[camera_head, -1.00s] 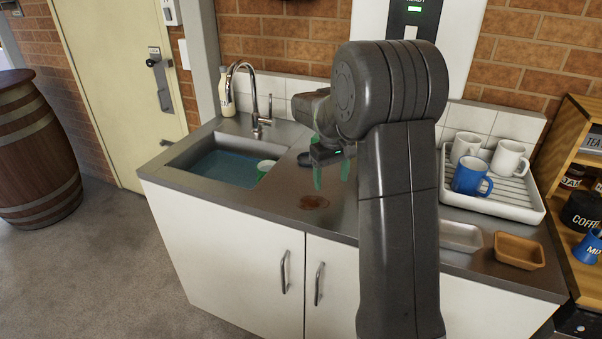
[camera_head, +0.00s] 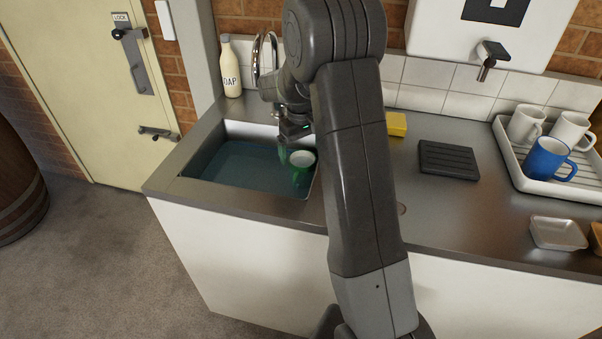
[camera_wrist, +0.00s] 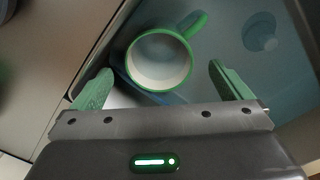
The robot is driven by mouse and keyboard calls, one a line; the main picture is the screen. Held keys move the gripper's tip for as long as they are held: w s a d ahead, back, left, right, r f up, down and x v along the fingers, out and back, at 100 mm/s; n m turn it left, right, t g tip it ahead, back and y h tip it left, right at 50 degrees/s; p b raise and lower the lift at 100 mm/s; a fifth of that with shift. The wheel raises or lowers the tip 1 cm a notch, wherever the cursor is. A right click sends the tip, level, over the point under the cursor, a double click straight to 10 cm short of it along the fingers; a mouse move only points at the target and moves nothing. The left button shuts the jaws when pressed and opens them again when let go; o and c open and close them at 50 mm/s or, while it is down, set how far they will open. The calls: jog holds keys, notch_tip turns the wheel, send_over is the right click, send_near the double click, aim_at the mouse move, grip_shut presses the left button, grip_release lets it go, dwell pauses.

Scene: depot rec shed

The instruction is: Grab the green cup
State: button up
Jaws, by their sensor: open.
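The green cup (camera_head: 302,160) has a pale inside and stands in the sink (camera_head: 227,174) near its right end, in bluish water. In the wrist view the green cup (camera_wrist: 160,62) is seen from above, with its handle toward the upper right. My gripper (camera_head: 292,148) is over the right part of the sink, right at the cup. In the wrist view my gripper (camera_wrist: 157,80) has its two green fingers wide apart, one to each side of the cup's near edge. I see no finger clearly touching the cup. My arm hides part of the counter behind.
A tap (camera_head: 266,60) and a soap bottle (camera_head: 230,68) stand behind the sink. A yellow sponge (camera_head: 396,124) and a dark ribbed pad (camera_head: 448,160) lie on the counter. A white rack (camera_head: 536,178) with mugs, one of them blue (camera_head: 548,160), is at the right.

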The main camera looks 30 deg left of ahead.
aim_at(302, 163)
jog(key=f, duration=0.5)
jog(key=shift+d+f, duration=0.2)
jog(key=shift+f, duration=0.15)
jog(key=c, duration=1.3)
jog(key=shift+r, duration=0.1)
